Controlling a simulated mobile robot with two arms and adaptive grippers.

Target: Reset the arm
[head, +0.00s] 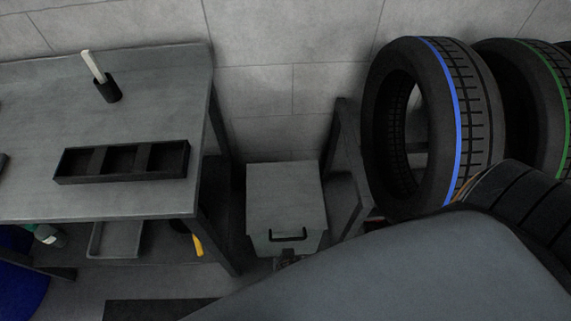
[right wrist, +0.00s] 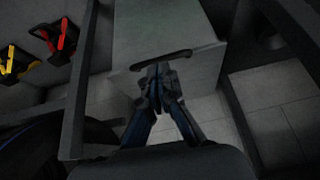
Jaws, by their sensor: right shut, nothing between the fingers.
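My right gripper (right wrist: 158,72) is shut and empty in the right wrist view. Its fingertips appear just below the black handle of a grey box (right wrist: 160,35); I cannot tell whether they touch it. In the head view the same box (head: 285,197) stands on the floor between the workbench and the tire rack, its black handle (head: 288,236) on the front. A large grey part of my right arm covers the lower right of the head view and hides most of the gripper. My left gripper is in neither view.
A grey workbench (head: 40,110) at left bears a black three-compartment tray (head: 120,178) and a black cup (head: 107,91) with a light stick. Tires with blue (head: 470,110) and green (head: 555,90) stripes stand on a rack at right. Yellow-handled (right wrist: 14,62) and red-handled (right wrist: 66,38) tools show in the wrist view.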

